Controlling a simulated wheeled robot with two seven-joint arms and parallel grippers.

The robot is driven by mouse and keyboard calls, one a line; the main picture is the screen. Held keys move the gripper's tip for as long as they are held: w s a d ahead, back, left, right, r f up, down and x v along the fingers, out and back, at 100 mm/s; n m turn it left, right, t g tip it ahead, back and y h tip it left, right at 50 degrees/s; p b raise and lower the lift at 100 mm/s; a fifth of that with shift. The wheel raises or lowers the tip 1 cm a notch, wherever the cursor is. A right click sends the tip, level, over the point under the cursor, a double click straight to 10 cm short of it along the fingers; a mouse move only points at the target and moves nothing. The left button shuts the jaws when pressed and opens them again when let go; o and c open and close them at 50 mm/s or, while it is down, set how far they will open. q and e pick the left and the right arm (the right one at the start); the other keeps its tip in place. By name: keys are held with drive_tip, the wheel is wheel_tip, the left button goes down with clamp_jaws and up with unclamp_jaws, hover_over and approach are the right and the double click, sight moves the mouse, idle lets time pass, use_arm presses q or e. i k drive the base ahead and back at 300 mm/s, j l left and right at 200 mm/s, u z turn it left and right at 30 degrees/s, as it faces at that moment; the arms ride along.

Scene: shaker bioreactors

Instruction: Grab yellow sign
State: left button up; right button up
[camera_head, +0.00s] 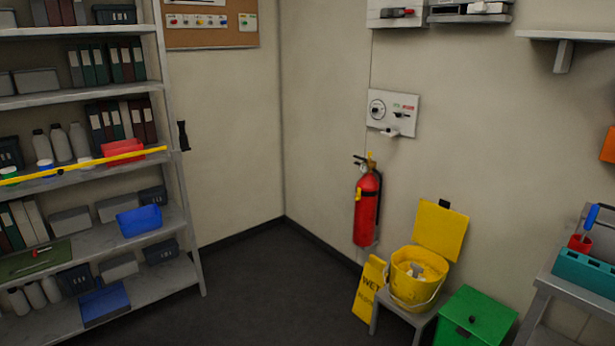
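Neither of my grippers shows in the head view.
A yellow bucket (405,290) with a raised yellow lid (440,229) stands on the stool. A green box (476,318) is to its right. A red fire extinguisher (366,211) hangs above the sign. Shelves (185,272) fill the left. The dark floor (270,290) between is clear.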

sight(372, 281)
drive_tip(key=i+j, duration=0.2)
drive_tip(key=i, duration=0.9)
drive_tip(key=i+j+u, duration=0.15)
drive_tip(key=i, duration=0.9)
